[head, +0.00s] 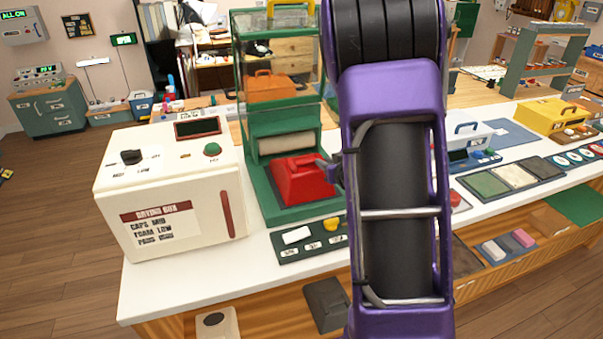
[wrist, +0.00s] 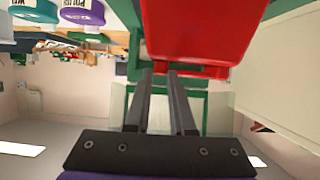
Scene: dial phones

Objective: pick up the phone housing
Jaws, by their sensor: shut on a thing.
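The red phone housing (head: 298,182) sits in the lower opening of a green-framed glass booth, over its green base. It also shows as a large red block in the wrist view (wrist: 200,28). My gripper (head: 330,172) reaches it from the right and is shut on its edge. In the wrist view the two dark fingers of my gripper (wrist: 167,76) meet the near edge of the red housing. The exact grip is partly hidden by the housing and, in the head view, by my purple arm. I cannot tell whether the housing is clear of the base.
The green booth (head: 251,100) encloses the housing closely, with a pale roller (head: 286,143) behind it. A cream drying box (head: 175,190) stands left. Trays with coloured pads (head: 515,176) lie on the counter at right.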

